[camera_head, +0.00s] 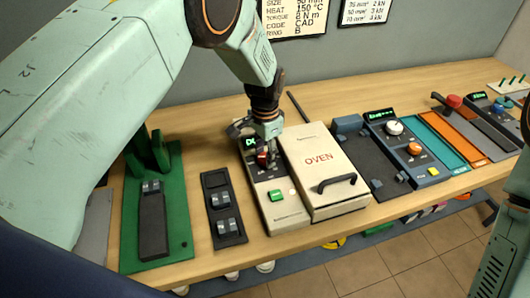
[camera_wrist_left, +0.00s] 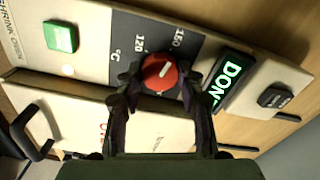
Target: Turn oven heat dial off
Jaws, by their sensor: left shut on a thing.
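The oven (camera_head: 322,162) is a cream box with a dark handle and the word OVEN on its lid. The control panel to its left carries the red heat dial (camera_head: 262,159), mostly hidden by my gripper in the head view. My left gripper (camera_head: 266,148) reaches down onto the dial. In the left wrist view the red dial (camera_wrist_left: 160,72) sits between the two dark fingers, which are shut on its sides. A white mark shows on the dial. The scale beside it reads 120 and 150 °C. The green display (camera_wrist_left: 229,80) reads DONE. My right gripper is out of view.
A green button (camera_head: 276,196) sits lower on the panel. To the left are a dark tray (camera_head: 222,225) and a green stand (camera_head: 130,230). Right of the oven are a blue-grey unit with knobs (camera_head: 405,140) and coloured mats. The wall is close behind the bench.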

